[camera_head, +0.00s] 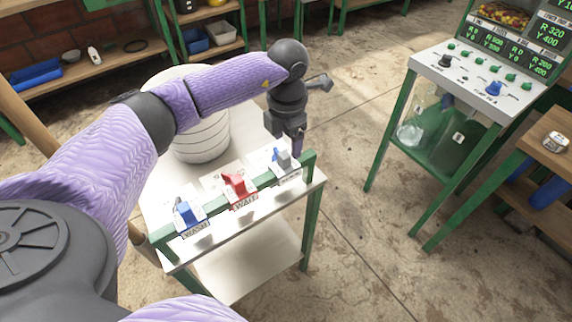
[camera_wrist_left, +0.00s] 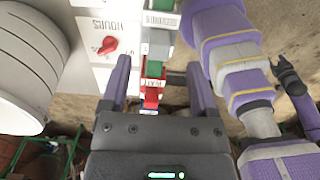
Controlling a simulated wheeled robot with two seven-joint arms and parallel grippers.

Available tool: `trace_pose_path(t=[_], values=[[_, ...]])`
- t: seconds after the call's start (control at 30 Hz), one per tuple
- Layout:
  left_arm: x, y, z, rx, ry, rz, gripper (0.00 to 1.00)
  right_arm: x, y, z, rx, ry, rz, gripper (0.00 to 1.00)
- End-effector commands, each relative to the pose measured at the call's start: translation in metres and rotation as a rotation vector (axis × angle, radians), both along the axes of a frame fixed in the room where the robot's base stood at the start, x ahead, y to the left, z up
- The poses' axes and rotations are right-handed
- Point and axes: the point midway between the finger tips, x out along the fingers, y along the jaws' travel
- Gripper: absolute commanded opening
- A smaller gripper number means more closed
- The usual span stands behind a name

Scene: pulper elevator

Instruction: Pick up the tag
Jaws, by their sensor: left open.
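My left gripper (camera_head: 297,143) is just behind the rail's right end, fingers pointing down.
The green rail (camera_head: 215,202) edges the white table (camera_head: 175,248). A ribbed white drum (camera_head: 203,135) stands on the table behind the tags, under my left arm. A control panel stand (camera_head: 480,75) is at right. Bare floor (camera_head: 345,150) lies between them.

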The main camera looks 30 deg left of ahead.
Motion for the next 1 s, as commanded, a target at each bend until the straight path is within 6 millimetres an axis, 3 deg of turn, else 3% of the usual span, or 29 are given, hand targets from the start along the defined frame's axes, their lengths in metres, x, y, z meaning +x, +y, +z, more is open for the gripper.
trace_pose_path(t=[0.27, 0.47, 0.8, 0.83, 1.0], values=[[-0.006, 0.003, -0.051, -0.002, 0.002, 0.001, 0.76, -0.008, -0.012, -0.016, -0.021, 0.019, 0.001, 0.59], [-0.005, 0.003, -0.051, -0.003, -0.001, 0.000, 0.76, -0.010, -0.013, -0.014, -0.022, 0.025, 0.000, 0.59], [-0.005, 0.003, -0.050, -0.003, -0.001, 0.001, 0.04, -0.008, -0.011, -0.014, -0.019, 0.019, 0.001, 0.59], [-0.005, 0.003, -0.050, -0.003, -0.001, 0.001, 0.00, -0.008, -0.011, -0.014, -0.019, 0.018, 0.001, 0.59], [-0.005, 0.003, -0.050, -0.004, -0.001, 0.001, 0.00, -0.007, -0.010, -0.014, -0.016, 0.016, 0.003, 0.59]])
